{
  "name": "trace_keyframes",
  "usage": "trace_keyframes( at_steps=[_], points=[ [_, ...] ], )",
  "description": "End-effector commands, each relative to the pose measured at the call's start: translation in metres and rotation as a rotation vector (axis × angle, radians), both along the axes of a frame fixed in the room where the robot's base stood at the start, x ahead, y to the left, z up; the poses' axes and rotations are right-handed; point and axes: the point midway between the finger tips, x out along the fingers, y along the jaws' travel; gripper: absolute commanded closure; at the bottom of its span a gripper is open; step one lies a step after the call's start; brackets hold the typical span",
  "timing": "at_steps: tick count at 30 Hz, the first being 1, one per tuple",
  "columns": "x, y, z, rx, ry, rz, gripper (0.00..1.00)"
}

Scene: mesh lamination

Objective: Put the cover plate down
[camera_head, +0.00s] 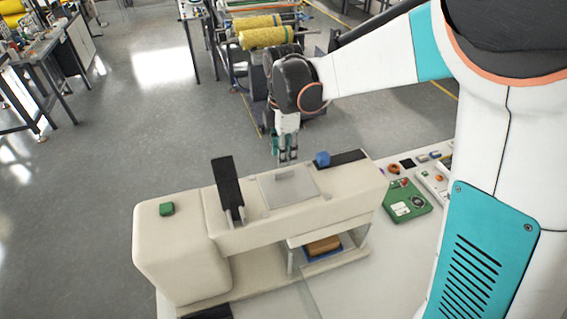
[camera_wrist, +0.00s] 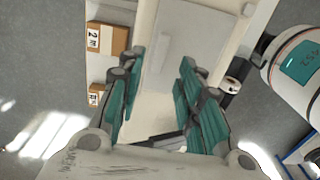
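The cover plate (camera_head: 290,186) is a thin light-grey sheet with a small raised grip. It appears to lie flat on top of the beige machine (camera_head: 165,245), between the black lever and the blue knob. It also shows in the wrist view (camera_wrist: 190,38), beyond my fingertips. My gripper (camera_head: 288,157) points down above the plate's back edge. In the wrist view, its teal fingers (camera_wrist: 162,68) stand apart with nothing held between them. I cannot tell the exact gap between fingertips and plate.
A black lever (camera_head: 228,185) stands up left of the plate. A blue knob (camera_head: 322,158) is at right, and a green button (camera_head: 167,209) at far left. A brown block (camera_head: 323,245) sits in the machine's opening. A green board (camera_head: 405,202) lies on the table at right.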

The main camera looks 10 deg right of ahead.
Motion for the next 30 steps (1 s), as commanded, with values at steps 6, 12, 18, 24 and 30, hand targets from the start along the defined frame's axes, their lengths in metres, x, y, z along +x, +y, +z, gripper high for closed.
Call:
trace_keyframes(
  at_steps=[6,12,18,24,30],
  points=[
    [0.0,0.0,0.039,0.0,0.0,0.0,0.67],
    [0.0,0.0,0.057,0.0,0.0,0.0,0.67],
    [-0.003,-0.002,0.062,0.002,-0.008,-0.021,0.67],
    [-0.031,-0.024,0.082,0.025,-0.083,-0.243,0.67],
    [-0.076,-0.052,0.103,0.09,-0.196,-0.598,0.67]
  ],
)
